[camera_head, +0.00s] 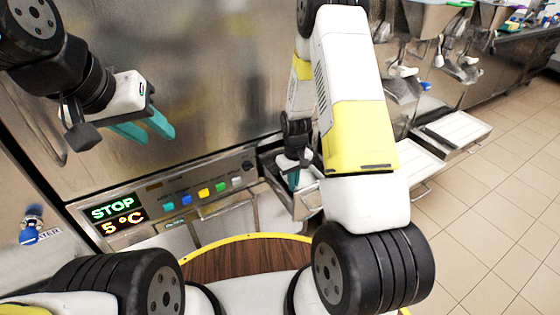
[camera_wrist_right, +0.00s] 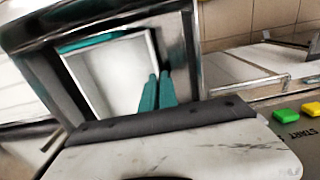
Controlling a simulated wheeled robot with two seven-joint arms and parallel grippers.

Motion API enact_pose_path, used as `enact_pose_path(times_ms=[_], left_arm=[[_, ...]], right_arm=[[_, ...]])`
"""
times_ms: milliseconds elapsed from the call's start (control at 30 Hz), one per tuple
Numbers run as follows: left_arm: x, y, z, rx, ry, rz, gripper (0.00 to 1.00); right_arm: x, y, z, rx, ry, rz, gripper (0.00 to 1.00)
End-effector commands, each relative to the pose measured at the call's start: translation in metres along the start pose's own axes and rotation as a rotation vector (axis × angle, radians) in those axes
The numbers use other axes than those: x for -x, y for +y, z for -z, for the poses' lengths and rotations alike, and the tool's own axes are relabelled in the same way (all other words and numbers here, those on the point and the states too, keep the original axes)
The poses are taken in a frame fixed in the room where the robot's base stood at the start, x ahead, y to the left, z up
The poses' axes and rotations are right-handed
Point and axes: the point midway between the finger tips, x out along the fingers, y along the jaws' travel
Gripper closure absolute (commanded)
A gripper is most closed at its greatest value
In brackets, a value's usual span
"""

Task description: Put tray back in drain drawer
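The drain drawer (camera_head: 309,203) is pulled out below the freezer front, right of the button panel. In the right wrist view its dark metal frame (camera_wrist_right: 188,40) surrounds a pale tray (camera_wrist_right: 112,72), which looks slightly tilted in it. My right gripper (camera_head: 293,180) points down into the drawer. Its teal fingers (camera_wrist_right: 158,78) are close together at the tray's side rim and appear shut on it; the contact itself is hard to see. My left gripper (camera_head: 160,137) is open and empty in front of the steel freezer door, with its teal fingers apart.
The control panel (camera_head: 165,198) shows STOP and 5 °C with coloured buttons. More pulled-out drawers with pale trays (camera_head: 458,129) stand along the machines to the right. My right arm hides part of the nearer one. Tiled floor (camera_head: 500,200) is free at the right.

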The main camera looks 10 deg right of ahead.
Motion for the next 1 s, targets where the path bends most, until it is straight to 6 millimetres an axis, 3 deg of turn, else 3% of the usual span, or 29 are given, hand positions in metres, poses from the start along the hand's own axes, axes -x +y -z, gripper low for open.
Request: enact_pose_path(times_ms=[267, 400, 733, 867, 1000], left_arm=[[0.0, 0.0, 0.0, 0.0, 0.0, 0.0, 0.64], [0.0, 0.0, 0.0, 0.0, 0.0, 0.0, 0.64], [0.0, 0.0, 0.0, 0.0, 0.0, 0.0, 0.64], [0.0, 0.0, 0.0, 0.0, 0.0, 0.0, 0.64], [0.0, 0.0, 0.0, 0.0, 0.0, 0.0, 0.64]], right_arm=[[-0.001, 0.0, 0.041, 0.0, 0.002, 0.0, 1.0], [-0.013, 0.0, 0.04, -0.001, -0.001, 0.001, 1.0], [-0.015, 0.0, 0.04, 0.0, 0.0, 0.0, 1.0], [-0.015, 0.0, 0.04, 0.0, 0.0, 0.0, 0.75], [-0.015, 0.0, 0.04, 0.0, 0.0, 0.0, 0.75]])
